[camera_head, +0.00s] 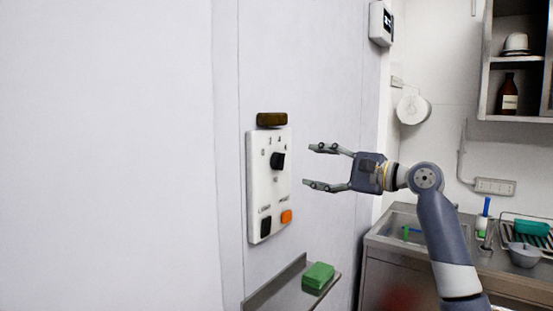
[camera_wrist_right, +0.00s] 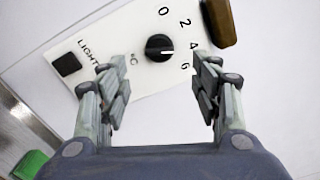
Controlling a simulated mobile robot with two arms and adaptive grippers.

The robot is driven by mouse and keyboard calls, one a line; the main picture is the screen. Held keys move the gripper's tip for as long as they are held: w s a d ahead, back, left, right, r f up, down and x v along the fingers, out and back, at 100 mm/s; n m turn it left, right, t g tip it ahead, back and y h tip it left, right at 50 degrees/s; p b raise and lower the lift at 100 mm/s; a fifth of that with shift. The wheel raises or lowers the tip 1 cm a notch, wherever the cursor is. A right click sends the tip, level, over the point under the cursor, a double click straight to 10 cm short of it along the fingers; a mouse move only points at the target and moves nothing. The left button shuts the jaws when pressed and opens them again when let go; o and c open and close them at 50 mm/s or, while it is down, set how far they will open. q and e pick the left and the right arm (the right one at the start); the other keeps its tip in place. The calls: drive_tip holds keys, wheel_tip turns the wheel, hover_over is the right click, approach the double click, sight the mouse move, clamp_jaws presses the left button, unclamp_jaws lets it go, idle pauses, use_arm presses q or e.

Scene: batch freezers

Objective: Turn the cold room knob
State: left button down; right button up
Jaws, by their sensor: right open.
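The cold room knob (camera_head: 277,160) is a black round knob on a white control panel (camera_head: 268,205) fixed to the pale wall. In the right wrist view the knob (camera_wrist_right: 159,48) has a white pointer line aimed towards the right, and the digits 0, 2, 4 and 6 stand beside it. My right gripper (camera_head: 314,167) is open and empty, with its fingers pointing left at the panel, a short way to the right of the knob. In the right wrist view the knob appears beyond and between the two fingertips (camera_wrist_right: 160,85), apart from them. My left gripper is not in view.
A black switch (camera_head: 266,226) and an orange one (camera_head: 286,216) sit low on the panel. A dark amber block (camera_head: 272,119) is just above it. Below, a metal shelf (camera_head: 278,296) juts out with a green sponge (camera_head: 318,275). A sink counter (camera_head: 385,243) stands at the right.

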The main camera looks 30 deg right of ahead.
sight(284, 162)
drive_tip(key=p+x, duration=0.3)
drive_tip(key=x, duration=0.6)
drive_tip(key=shift+p, duration=0.35)
drive_tip(key=shift+w, duration=0.25)
drive_tip(key=shift+f, duration=0.1)
drive_tip(key=shift+c, duration=0.3)
drive_tip(key=c, duration=1)
